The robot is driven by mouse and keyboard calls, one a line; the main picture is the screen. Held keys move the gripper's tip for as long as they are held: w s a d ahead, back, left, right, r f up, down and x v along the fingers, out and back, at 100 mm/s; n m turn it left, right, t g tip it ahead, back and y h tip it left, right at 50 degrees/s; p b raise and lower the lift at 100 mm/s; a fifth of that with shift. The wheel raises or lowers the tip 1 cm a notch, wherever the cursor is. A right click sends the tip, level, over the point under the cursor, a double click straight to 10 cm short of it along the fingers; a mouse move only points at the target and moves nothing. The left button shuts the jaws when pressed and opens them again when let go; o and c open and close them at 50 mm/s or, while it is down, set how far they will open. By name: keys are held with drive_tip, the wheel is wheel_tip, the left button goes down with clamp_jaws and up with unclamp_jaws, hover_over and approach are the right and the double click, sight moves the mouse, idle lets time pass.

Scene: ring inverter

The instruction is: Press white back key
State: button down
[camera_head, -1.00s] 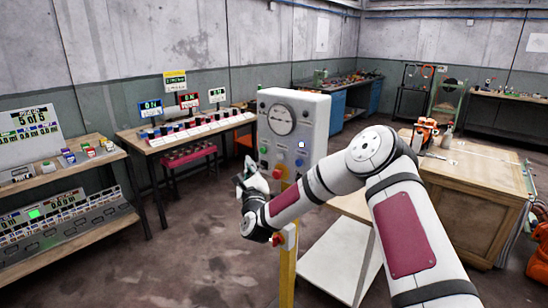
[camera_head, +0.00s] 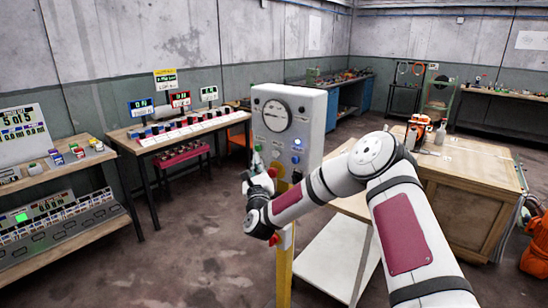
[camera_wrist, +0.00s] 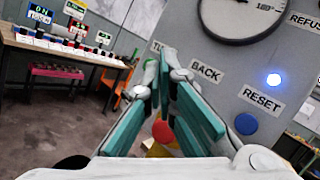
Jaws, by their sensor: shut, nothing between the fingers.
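The grey control box (camera_head: 287,110) with a round gauge (camera_head: 277,115) stands on a yellow post. In the wrist view its BACK label (camera_wrist: 205,71) shows just right of my fingers. The white key under that label is hidden or cannot be told apart from my pale fingertips. My gripper (camera_head: 257,158) is shut and empty, in front of the box's left part, with its tips pointing up. In the wrist view the closed fingertips (camera_wrist: 168,54) lie between a partly covered label at left and the BACK label. I cannot tell whether they touch the panel.
A blue RESET button (camera_wrist: 246,124) and a lit blue lamp (camera_wrist: 274,80) are right of the fingers. A red button (camera_wrist: 162,132) shows between the fingers. A green button (camera_head: 258,147) is just above the fingertips. A wooden crate table (camera_head: 460,170) stands at right; floor at left is clear.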

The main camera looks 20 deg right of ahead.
sight(271, 156)
drive_tip(key=shift+w+d+b, duration=0.45)
drive_tip(key=shift+w+d, duration=0.35)
drive_tip(key=shift+d, duration=0.3)
drive_tip(key=shift+w+d+b, duration=0.45)
drive_tip(key=shift+w+d, duration=0.35)
drive_tip(key=shift+d, duration=0.3)
drive_tip(key=shift+w+d, duration=0.1)
drive_tip(key=shift+d, duration=0.05)
drive_tip(key=shift+w+d, duration=0.15)
drive_tip(key=shift+d, duration=0.05)
drive_tip(key=shift+w+d+b, duration=0.3)
drive_tip(key=shift+d+b, duration=0.05)
drive_tip(key=shift+d, duration=0.05)
idle(0.7)
drive_tip(key=shift+s+a, duration=0.1)
drive_tip(key=shift+s+a+p, duration=0.4)
drive_tip(key=shift+s+a, duration=0.05)
drive_tip(key=shift+a, duration=0.15)
idle(0.3)
drive_tip(key=shift+s+a+p, duration=0.5)
drive_tip(key=shift+s+a, duration=0.25)
drive_tip(key=shift+a, duration=0.3)
drive_tip(key=shift+s+a+p, duration=0.5)
drive_tip(key=shift+s+a, duration=0.25)
drive_tip(key=shift+a, duration=0.25)
